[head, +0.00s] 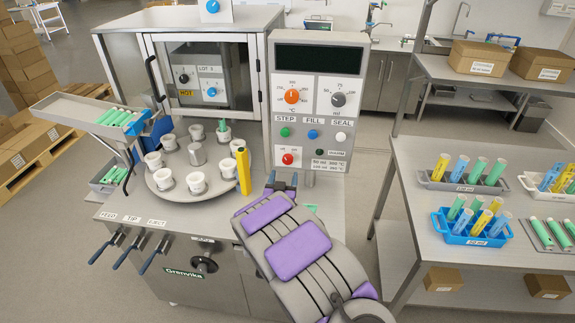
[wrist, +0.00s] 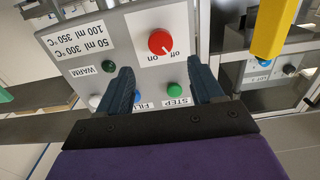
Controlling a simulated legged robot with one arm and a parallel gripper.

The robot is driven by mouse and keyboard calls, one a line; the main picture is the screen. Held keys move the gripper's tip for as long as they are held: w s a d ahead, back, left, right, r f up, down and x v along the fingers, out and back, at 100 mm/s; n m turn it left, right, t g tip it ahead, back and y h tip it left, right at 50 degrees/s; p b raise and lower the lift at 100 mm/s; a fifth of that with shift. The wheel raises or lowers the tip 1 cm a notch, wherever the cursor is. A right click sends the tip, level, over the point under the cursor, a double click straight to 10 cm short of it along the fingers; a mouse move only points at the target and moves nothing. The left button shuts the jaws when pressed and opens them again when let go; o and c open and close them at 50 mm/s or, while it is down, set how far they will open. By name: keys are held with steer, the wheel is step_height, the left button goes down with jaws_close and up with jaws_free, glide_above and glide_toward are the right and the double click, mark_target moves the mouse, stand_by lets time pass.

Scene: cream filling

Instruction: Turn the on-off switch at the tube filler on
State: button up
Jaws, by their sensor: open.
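The tube filler (head: 257,45) stands at the left centre, its grey control panel (head: 356,128) facing me. The on-off switch is a round red knob (head: 288,158) low on the panel's left side. In the wrist view the panel is upside down, with the red knob (wrist: 162,41) beside its "off" and "on" labels. Which label the knob points at is too small to tell for sure. My gripper (head: 283,177) is open and empty in front of the lower panel. Its dark fingers (wrist: 160,66) are apart, with the knob seen between and beyond them, not visibly touched.
A yellow upright part (head: 243,171) stands just left of my gripper, beside the round turntable (head: 176,190) with white cups. Green STEP (head: 285,132), blue FILL (head: 312,134) and white SEAL (head: 340,136) buttons sit above the knob. A table (head: 410,170) with tube racks stands right.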

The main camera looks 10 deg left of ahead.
mark_target(287, 161)
steer(key=w+b, duration=0.1)
steer(key=w, duration=0.7)
steer(key=shift+w, duration=0.1)
steer(key=shift+c, duration=0.5)
steer(key=c, duration=0.9)
